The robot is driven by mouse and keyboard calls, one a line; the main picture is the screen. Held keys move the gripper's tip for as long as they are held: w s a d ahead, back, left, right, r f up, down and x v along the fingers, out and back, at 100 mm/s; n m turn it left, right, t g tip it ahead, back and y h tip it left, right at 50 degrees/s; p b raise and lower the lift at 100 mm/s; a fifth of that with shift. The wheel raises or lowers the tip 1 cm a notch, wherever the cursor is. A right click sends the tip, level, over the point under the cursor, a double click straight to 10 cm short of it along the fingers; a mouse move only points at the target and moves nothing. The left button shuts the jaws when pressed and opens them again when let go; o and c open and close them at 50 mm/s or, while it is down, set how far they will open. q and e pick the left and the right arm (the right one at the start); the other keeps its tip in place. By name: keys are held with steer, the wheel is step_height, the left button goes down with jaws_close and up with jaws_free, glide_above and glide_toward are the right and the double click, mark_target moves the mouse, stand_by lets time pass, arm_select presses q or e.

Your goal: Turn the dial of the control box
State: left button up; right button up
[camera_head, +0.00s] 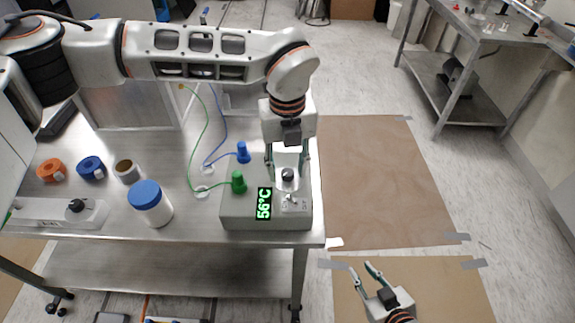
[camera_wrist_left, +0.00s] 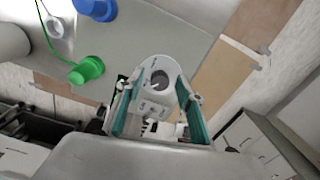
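The grey control box (camera_head: 240,214) stands at the right front corner of the metal table, its green display reading 56°C. Its dark round dial (camera_head: 288,174) is on top, above a small switch (camera_head: 294,198). My left gripper (camera_head: 288,172) points down over the dial with its fingers open on either side of it. In the left wrist view, the dial (camera_wrist_left: 160,78) shows between the spread teal fingers; I cannot tell whether they touch it. My right gripper (camera_head: 362,272) is open and empty, low at the right, over brown sheeting and away from the box.
A white jar with a blue lid (camera_head: 147,195), tape rolls (camera_head: 91,168) and a power strip (camera_head: 60,212) are on the left. Brown floor sheets (camera_head: 375,180) lie right of the table.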

arm_select(q)
jaws_close()
steer(key=shift+m, duration=0.3)
steer(key=m+b, duration=0.2)
steer(key=shift+m, duration=0.4)
steer(key=m, duration=0.3)
steer(key=shift+d+m+b, duration=0.1)
steer(key=shift+m+b, duration=0.2)
steer(key=m, duration=0.5)
steer(key=shift+r, duration=0.1)
steer(key=m, duration=0.5)
steer(key=shift+m, duration=0.4)
